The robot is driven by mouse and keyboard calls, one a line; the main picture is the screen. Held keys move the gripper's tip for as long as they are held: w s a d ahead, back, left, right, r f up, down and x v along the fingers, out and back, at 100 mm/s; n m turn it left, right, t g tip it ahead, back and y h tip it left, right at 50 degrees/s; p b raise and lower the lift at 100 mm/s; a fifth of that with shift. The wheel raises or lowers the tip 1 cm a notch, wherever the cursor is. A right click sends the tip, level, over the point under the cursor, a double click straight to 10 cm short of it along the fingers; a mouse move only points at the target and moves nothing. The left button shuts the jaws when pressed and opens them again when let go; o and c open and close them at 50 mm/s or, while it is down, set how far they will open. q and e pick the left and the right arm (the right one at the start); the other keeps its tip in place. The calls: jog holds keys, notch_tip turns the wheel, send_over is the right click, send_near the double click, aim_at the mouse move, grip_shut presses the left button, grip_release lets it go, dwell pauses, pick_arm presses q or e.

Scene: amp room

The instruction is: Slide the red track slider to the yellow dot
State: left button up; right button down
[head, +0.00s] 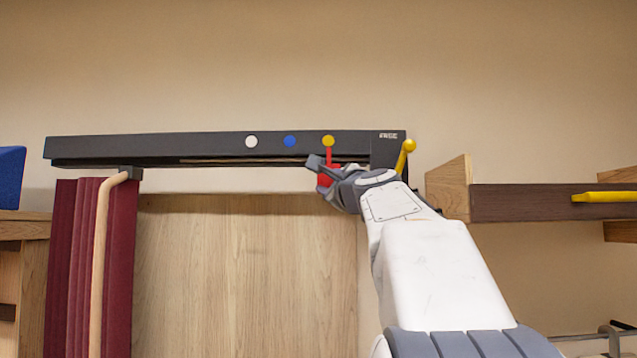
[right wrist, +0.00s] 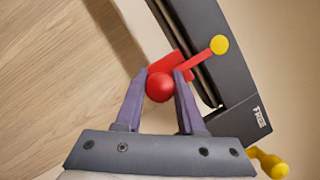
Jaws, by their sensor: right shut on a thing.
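The red track slider (head: 324,179) hangs at the slot of the black track (head: 200,147), partly hidden by my right gripper (head: 319,172) in the head view. Its thin red pointer rises to the yellow dot (head: 328,141), directly in line with it. In the right wrist view, the slider's round red knob (right wrist: 160,88) sits between the two fingers of my right gripper (right wrist: 160,78), which is shut on it. There the pointer's tip meets the yellow dot (right wrist: 219,45). My left gripper is not in view.
A white dot (head: 251,141) and a blue dot (head: 290,141) lie left along the track. A yellow-knobbed lever (head: 407,149) stands at its right end. A dark red curtain (head: 120,260) hangs at the left. A dark shelf (head: 520,202) is at the right.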

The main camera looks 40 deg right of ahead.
jog(key=c, duration=0.5)
grip_release()
jog(key=b+v, duration=0.5)
jog(key=v, duration=0.5)
jog(key=shift+s+f, duration=0.1)
jog(key=shift+s, duration=0.15)
